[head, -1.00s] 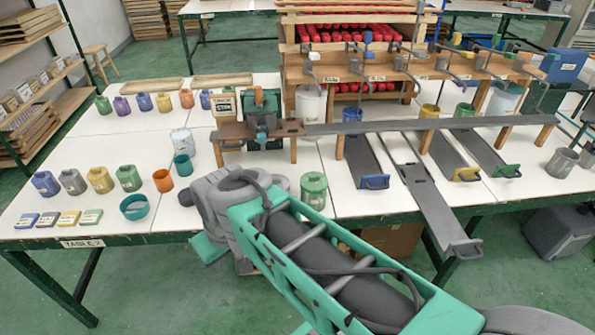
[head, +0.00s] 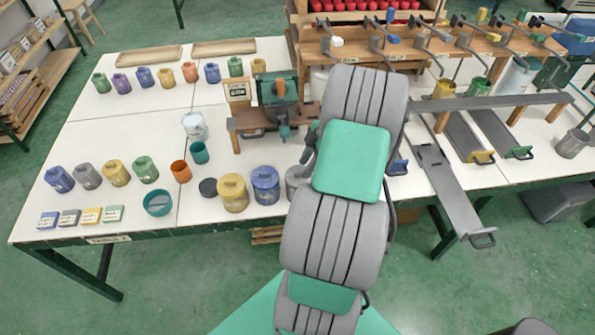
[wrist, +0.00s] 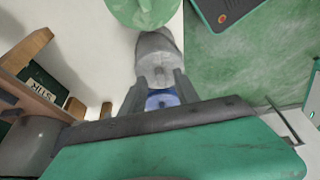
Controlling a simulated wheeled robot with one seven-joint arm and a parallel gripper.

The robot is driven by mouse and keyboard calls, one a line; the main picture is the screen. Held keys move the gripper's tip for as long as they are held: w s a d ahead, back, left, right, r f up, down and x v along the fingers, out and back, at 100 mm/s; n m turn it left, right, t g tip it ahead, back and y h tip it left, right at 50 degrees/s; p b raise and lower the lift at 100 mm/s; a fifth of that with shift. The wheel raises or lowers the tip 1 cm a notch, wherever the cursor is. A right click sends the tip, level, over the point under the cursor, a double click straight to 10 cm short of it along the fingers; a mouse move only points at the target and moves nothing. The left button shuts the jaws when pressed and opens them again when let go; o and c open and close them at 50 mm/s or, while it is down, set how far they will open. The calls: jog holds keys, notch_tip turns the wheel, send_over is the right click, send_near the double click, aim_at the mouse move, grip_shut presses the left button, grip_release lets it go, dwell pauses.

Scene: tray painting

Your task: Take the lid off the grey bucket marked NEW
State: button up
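A grey bucket (head: 297,182) stands near the front edge of the table, partly hidden behind my arm. In the wrist view a grey lidded bucket (wrist: 155,58) sits just beyond my fingertips; I cannot read a NEW mark on it. My gripper (wrist: 159,88) is open with its fingers apart, pointing towards the bucket row. A blue bucket (wrist: 162,100) shows between the fingers, and I cannot tell its height gap to them. A green bucket (wrist: 143,8) is beyond the grey one. Another grey bucket (head: 88,176) stands at the left. In the head view my arm hides my gripper.
A wooden stirring stand (head: 277,110) is behind. Dark ramps (head: 450,195) lie to the right.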

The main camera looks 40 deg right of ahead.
jog(key=shift+x, duration=0.95)
grip_shut()
